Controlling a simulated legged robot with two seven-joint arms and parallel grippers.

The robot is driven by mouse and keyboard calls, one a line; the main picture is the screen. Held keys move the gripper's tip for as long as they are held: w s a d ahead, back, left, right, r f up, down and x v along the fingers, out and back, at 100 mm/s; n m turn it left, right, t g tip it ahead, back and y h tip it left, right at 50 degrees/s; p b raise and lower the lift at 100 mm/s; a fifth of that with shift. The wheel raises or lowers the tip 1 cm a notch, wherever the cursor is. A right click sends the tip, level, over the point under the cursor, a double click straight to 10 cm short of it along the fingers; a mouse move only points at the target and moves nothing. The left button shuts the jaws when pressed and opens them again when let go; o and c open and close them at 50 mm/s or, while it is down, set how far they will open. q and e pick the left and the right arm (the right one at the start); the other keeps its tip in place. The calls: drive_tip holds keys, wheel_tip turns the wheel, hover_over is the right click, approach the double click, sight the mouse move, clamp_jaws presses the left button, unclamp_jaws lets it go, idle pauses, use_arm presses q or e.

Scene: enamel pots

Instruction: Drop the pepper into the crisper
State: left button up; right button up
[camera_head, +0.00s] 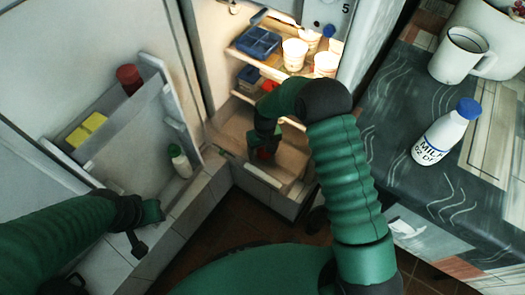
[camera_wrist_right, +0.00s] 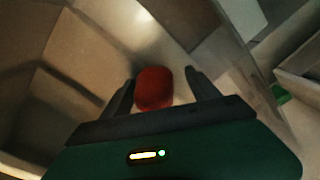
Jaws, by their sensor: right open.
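The red pepper (camera_wrist_right: 154,88) is between the two fingers of my right gripper (camera_wrist_right: 162,88) in the right wrist view. The fingers are open, with a gap between the pepper and the right-hand finger. The crisper (camera_head: 282,200) is the pulled-out drawer at the bottom of the fridge. Whether the pepper rests on its floor is hard to tell. My left gripper (camera_head: 143,226) is near the open fridge door, its finger opening unclear.
Fridge shelves hold a blue tray (camera_head: 258,41) and white cups (camera_head: 295,54). The door rack holds a red jar (camera_head: 129,78), yellow blocks (camera_head: 88,129) and a white bottle (camera_head: 180,160).

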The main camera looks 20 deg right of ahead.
wheel_tip(320, 180, up, 13)
drive_tip(key=p, duration=0.6)
drive_tip(key=shift+s+d, duration=0.2)
drive_tip(key=shift+d, duration=0.05)
drive_tip(key=shift+r, duration=0.1)
